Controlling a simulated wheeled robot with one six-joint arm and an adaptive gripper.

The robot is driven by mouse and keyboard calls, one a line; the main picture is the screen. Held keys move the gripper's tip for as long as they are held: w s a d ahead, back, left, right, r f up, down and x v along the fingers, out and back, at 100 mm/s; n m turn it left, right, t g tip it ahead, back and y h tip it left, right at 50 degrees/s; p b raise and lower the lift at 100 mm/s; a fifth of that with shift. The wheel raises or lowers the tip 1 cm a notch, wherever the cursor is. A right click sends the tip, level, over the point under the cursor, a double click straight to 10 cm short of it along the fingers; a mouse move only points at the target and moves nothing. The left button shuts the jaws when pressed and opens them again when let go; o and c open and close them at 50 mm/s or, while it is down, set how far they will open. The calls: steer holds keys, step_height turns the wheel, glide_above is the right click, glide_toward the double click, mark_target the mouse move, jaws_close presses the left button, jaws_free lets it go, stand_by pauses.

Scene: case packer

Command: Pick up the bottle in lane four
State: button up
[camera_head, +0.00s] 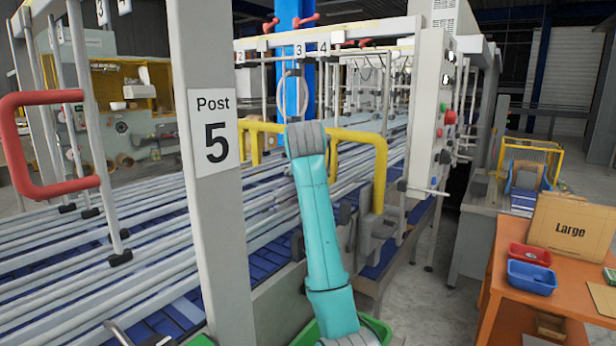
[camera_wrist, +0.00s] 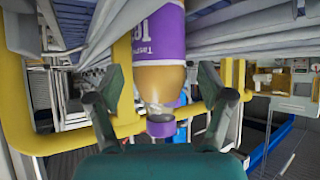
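In the wrist view, which looks upside down, a bottle (camera_wrist: 160,80) with amber contents, a purple label and a purple cap (camera_wrist: 161,126) stands in front of my gripper (camera_wrist: 160,98). The two dark green fingers are spread, one on each side of the bottle's neck and shoulder, with a visible gap on both sides. The bottle's base is cut off by the frame edge. In the head view my teal arm reaches toward the lanes, and the gripper and bottle are hidden. A lane number 4 plate (camera_head: 323,47) hangs on the overhead beam.
A yellow guard rail (camera_head: 350,136) runs close to my arm, and it shows near the fingers in the wrist view (camera_wrist: 122,75). The Post 5 pillar (camera_head: 215,200) stands left of the arm.

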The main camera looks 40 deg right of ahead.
stand_by(0.3)
steer(key=v, duration=1.2)
stand_by(0.3)
